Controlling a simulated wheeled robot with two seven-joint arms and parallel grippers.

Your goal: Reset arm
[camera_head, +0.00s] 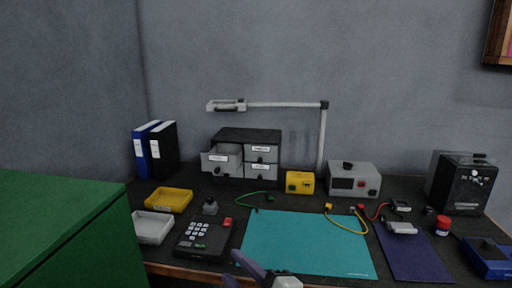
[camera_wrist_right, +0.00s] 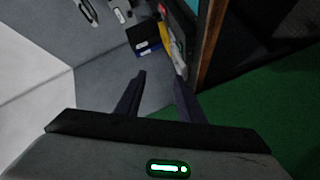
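My right gripper (camera_head: 231,266) shows at the bottom edge of the head view, by the front edge of the bench near the teal mat (camera_head: 305,240). Part of its grey body is cut off by the frame. In the right wrist view its two dark fingers (camera_wrist_right: 160,76) stand apart with nothing between them, so it is open and empty. My left gripper is in neither view.
A green cabinet (camera_head: 60,235) stands at the left. The bench holds a black keypad device (camera_head: 203,238), yellow tray (camera_head: 168,200), white tray (camera_head: 152,228), drawer unit (camera_head: 247,138) with one drawer pulled out, lamp (camera_head: 322,140) and grey power box (camera_head: 353,182). The mat's middle is clear.

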